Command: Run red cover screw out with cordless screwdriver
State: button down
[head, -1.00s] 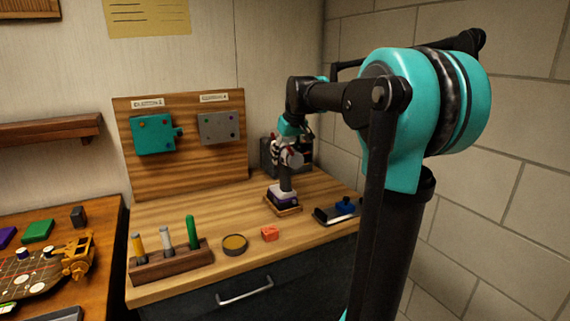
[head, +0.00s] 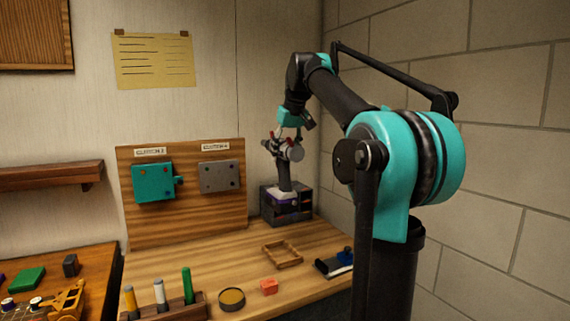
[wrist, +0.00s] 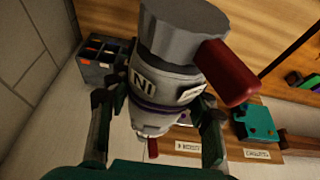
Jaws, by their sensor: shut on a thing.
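My gripper (head: 284,148) is shut on the cordless screwdriver (head: 284,180), held upright above the bench near the back right corner. In the wrist view the screwdriver (wrist: 165,85) sits between my two fingers, showing a grey end, a white labelled band, a purple ring and a red side piece. A teal cover (head: 153,184) with small red screws (head: 141,170) is on the wooden board at the left. A grey cover (head: 221,176) is beside it; its small screws are too small to tell colour. The teal cover also shows in the wrist view (wrist: 258,123).
An empty wooden tray frame (head: 281,262) lies on the bench. A dark drawer box (head: 303,203) stands behind the screwdriver. A red block (head: 269,286), a round dish (head: 231,299) and a rack with several handles (head: 165,308) are in front. The bench before the board is clear.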

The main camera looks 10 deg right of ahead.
aim_at(284, 140)
jog(key=shift+r, duration=2.5)
